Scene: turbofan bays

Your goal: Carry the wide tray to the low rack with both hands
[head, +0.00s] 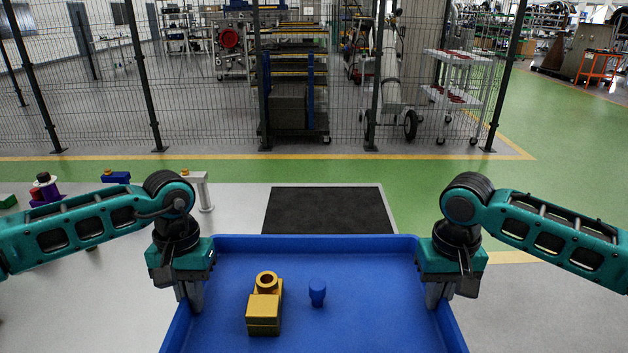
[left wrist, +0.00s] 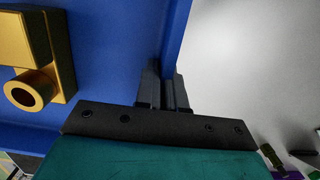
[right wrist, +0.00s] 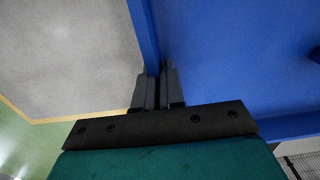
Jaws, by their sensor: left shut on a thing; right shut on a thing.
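The wide blue tray (head: 360,239) is held in front of me, with a gold block part with a round collar (head: 264,308) and a small blue knob-like piece (head: 317,291) standing in it. My left gripper (head: 192,297) is shut on the tray's left wall; in the left wrist view its fingers (left wrist: 163,92) straddle the blue rim. My right gripper (head: 436,293) is shut on the right wall, and its fingers (right wrist: 160,88) straddle the rim in the right wrist view. The tray's near edge is out of view. I cannot make out which thing is the low rack.
A light bench (head: 199,178) with small coloured parts stands at the left, partly behind my left arm. A black mesh fence (head: 215,100) crosses the back, with carts behind it. Green floor (head: 420,185) is clear at right.

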